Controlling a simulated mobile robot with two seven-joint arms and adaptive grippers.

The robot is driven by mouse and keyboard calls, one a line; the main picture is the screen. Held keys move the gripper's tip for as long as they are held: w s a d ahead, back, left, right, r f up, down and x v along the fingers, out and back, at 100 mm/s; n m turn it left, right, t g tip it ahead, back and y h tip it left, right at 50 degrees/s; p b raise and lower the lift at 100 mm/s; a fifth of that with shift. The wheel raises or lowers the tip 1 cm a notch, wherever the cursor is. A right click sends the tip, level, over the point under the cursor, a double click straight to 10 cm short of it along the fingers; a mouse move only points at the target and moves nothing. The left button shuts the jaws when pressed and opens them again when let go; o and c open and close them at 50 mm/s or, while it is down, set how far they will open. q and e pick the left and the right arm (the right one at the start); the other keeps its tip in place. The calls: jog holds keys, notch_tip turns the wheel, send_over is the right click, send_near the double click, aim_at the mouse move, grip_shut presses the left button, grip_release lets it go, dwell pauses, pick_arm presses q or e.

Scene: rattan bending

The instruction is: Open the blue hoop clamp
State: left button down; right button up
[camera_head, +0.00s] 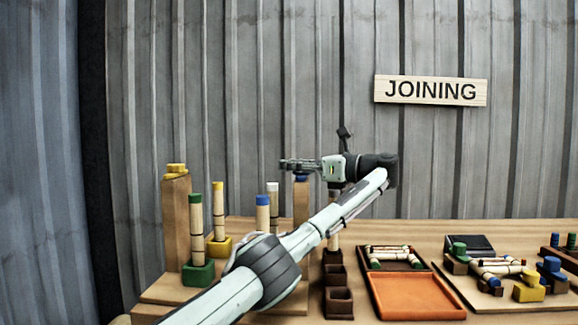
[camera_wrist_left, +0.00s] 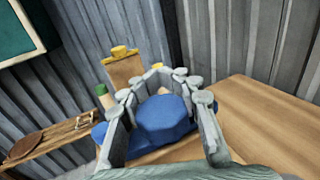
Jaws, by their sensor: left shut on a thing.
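The blue hoop clamp (camera_wrist_left: 163,120) fills the middle of the left wrist view, with a many-sided blue knob above a wider blue base. In the head view a little of its blue (camera_head: 301,178) shows on top of a wooden post (camera_head: 301,205), just under my left gripper (camera_head: 290,164). My left gripper is shut on the knob, with its grey fingers on both sides of it. The fingers and arm hide much of the clamp, so I cannot tell whether its hoop is open. My right gripper is not in view.
A taller post with a yellow clamp (camera_head: 177,169) stands left. Upright rods in a green block (camera_head: 198,272) and a yellow block (camera_head: 219,246) stand close by. Dark wooden cups (camera_head: 338,300), an orange tray (camera_head: 417,297) and a board with joined pieces (camera_head: 480,295) lie to the right.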

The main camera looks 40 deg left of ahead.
pick_arm(q)
jog(key=shift+s, duration=0.1)
dwell(0.4)
jog(key=c, duration=1)
grip_release()
jog(key=d, duration=0.4)
jog(key=w+d, duration=0.1)
jog(key=d, duration=0.3)
jog(key=w+d, duration=0.1)
jog(key=d, duration=0.2)
jog(key=shift+d, duration=0.4)
jog(key=shift+f, duration=0.1)
